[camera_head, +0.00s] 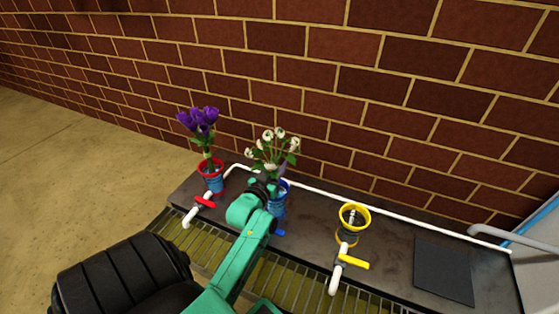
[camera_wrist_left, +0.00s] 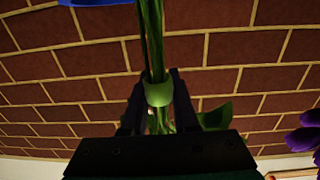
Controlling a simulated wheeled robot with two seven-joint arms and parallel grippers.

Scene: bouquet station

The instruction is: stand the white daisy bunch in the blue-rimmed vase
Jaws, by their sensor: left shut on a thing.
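The white daisy bunch (camera_head: 275,148) is upright, with white heads and green leaves, above the blue-rimmed vase (camera_head: 279,208). My left gripper (camera_head: 270,183) is shut on its stems just below the flowers. In the left wrist view, the fingers (camera_wrist_left: 158,95) close around a pale green band (camera_wrist_left: 158,94) on the stems (camera_wrist_left: 152,40). A blue piece of the vase rim (camera_wrist_left: 95,2) shows at the top edge there, beside the stems. My arm hides part of the vase, and I cannot tell whether the stem ends are inside it. My right gripper is out of view.
A red-rimmed vase (camera_head: 212,178) with purple flowers (camera_head: 199,121) stands to the left. A yellow-rimmed vase (camera_head: 354,216) stands to the right. Red (camera_head: 204,202) and yellow (camera_head: 354,262) tap handles line the front. A bare dark mat (camera_head: 443,270) lies at right; a brick wall is behind.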

